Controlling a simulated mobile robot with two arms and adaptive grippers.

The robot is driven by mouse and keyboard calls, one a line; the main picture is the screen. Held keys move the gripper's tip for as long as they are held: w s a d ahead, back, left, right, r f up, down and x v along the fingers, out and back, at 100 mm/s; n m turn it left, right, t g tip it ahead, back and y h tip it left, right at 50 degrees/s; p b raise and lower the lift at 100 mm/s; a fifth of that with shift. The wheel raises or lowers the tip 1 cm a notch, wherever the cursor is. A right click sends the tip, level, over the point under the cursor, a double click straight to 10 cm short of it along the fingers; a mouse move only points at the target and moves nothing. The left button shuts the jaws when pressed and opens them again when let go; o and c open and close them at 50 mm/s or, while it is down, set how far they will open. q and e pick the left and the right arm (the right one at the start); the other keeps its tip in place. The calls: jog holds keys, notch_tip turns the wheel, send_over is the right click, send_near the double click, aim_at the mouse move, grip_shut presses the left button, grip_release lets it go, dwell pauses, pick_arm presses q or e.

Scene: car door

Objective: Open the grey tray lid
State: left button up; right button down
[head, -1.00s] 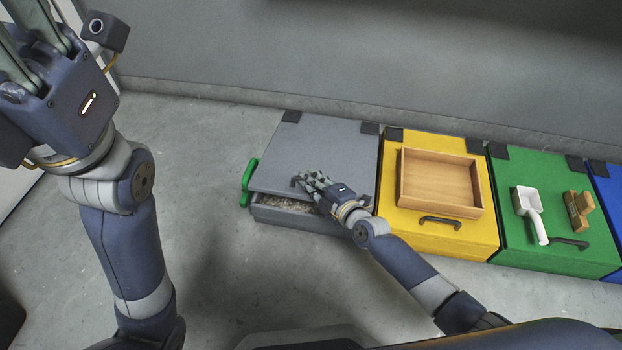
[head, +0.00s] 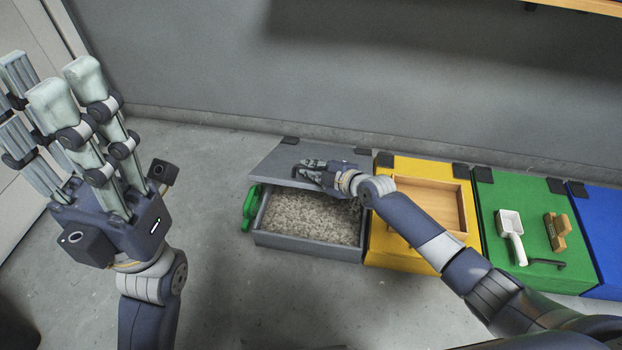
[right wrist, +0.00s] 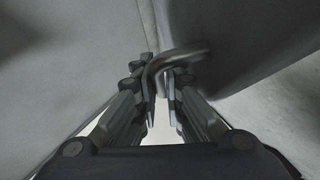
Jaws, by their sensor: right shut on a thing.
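The grey tray lid (head: 285,165) is hinged along its back edge and stands partly raised in the head view. The open grey tray (head: 310,243) below it shows a bed of pale, grainy material. My right gripper (head: 303,170) is at the lid's front edge, shut on the lid's handle. In the right wrist view the dark curved handle (right wrist: 178,56) passes between the fingers of the right gripper (right wrist: 162,95). My left gripper (head: 50,85) is raised at the left, fingers spread and empty, away from the tray.
A green handle (head: 250,207) is on the tray's left side. A yellow lid with a wooden box (head: 430,200) stands to the right, partly behind my right arm. Further right are a green lid with a white scoop (head: 511,234) and brush (head: 557,231), and a blue lid (head: 600,235).

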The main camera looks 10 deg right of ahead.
jog(key=shift+w+d+r, duration=0.2)
jog(key=shift+w+r, duration=0.5)
jog(key=shift+r, duration=0.25)
jog(key=shift+w+d+r, duration=0.2)
jog(key=shift+w+r, duration=0.5)
jog(key=shift+r, duration=0.2)
